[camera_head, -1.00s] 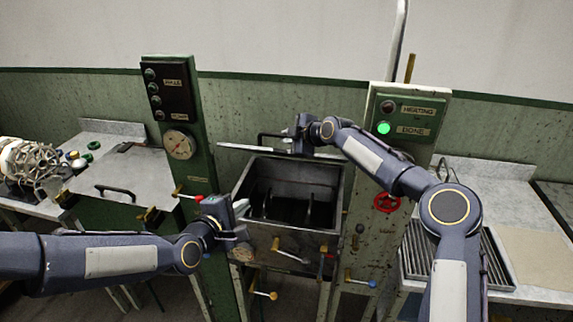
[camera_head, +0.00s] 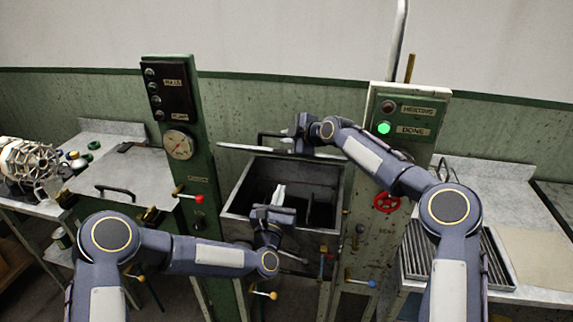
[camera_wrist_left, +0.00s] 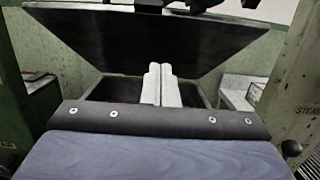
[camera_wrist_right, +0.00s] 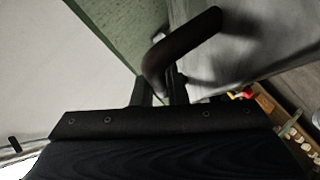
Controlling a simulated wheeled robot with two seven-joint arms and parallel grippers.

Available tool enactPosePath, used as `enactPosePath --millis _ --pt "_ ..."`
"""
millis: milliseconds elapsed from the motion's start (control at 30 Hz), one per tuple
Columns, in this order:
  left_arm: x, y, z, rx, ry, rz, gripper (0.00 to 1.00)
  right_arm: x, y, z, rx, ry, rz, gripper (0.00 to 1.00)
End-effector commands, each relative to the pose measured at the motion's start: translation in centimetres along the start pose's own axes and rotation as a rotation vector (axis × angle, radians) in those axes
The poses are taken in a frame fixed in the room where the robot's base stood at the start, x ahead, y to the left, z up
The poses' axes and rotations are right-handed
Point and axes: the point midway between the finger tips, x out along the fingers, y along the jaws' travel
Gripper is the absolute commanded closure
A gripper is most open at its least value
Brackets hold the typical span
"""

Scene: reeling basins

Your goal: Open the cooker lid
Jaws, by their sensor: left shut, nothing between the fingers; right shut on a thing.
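The cooker (camera_head: 229,203) is a metal box between two green posts. Its lid (camera_head: 240,150) stands raised along the back, nearly edge-on in the head view; its dark face (camera_wrist_left: 130,35) fills the top of the left wrist view. My right gripper (camera_head: 288,133) is shut on the dark bar handle (camera_wrist_right: 182,50) at the lid's top edge. My left gripper (camera_head: 279,193) is shut and empty, its white fingers (camera_wrist_left: 162,85) pointing up in front of the lid over the cooker's mouth. They look apart from the lid, though the gap is hard to judge.
The left post has a gauge (camera_head: 178,145) and a red-knobbed lever (camera_head: 198,198). The right post has a lit green lamp (camera_head: 383,128) and red valve wheel (camera_head: 387,202). Yellow-tipped (camera_head: 273,295) and blue-tipped (camera_head: 371,284) levers stick out low in front.

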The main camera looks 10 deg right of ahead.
Motion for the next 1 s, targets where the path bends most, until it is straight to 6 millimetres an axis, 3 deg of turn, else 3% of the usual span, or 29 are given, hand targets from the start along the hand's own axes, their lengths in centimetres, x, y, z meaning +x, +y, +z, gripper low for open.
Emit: enactPosePath --millis 267,400,600,1000 --pt "6.1 -0.1 0.0 0.003 -0.001 -0.001 1.0 0.0 0.0 0.1 0.0 -0.001 -0.001 1.0" --pt "7.8 -0.1 1.6 0.003 -0.002 -0.002 1.0 0.0 0.0 0.1 0.0 -0.001 -0.001 1.0" --pt "8.9 -0.1 2.6 0.002 0.001 -0.002 1.0 0.0 -0.1 0.1 0.0 -0.001 -0.001 1.0" --pt "9.1 0.0 2.9 0.002 0.002 -0.002 1.0 0.0 0.0 0.1 0.0 -0.001 -0.001 1.0"
